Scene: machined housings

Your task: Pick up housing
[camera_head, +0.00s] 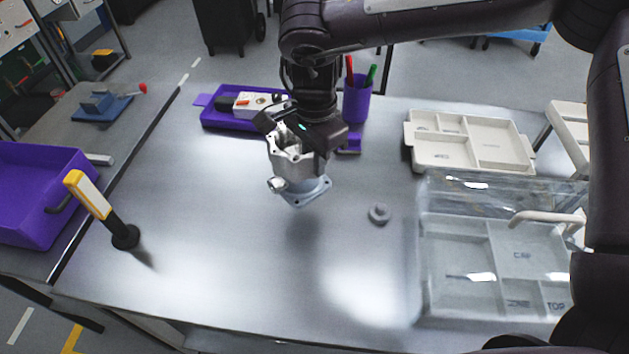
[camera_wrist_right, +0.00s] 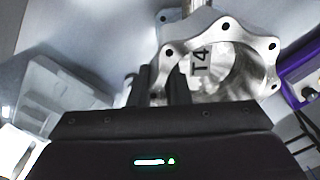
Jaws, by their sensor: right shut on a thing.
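The housing (camera_head: 300,178) is a silver-grey machined part with a lobed open rim on top and a square flange below. My right gripper (camera_head: 300,148) is shut on the housing's upper wall. The housing looks held above the table, about upright, with a shadow under it. In the right wrist view the housing (camera_wrist_right: 228,62) shows its rim with bolt holes and a "T4" mark. The right gripper's fingers (camera_wrist_right: 165,85) grip the near part of the rim there. My left gripper is not in view.
The metal table (camera_head: 220,260) is mostly clear at front left. A small grey ring (camera_head: 379,213) lies right of the housing. A clear-lidded compartment box (camera_head: 455,235) stands at right, a beige tray (camera_head: 475,165) behind it. A purple tray (camera_head: 215,120), purple pen cup (camera_head: 357,103) and upright lamp (camera_head: 125,236) stand around.

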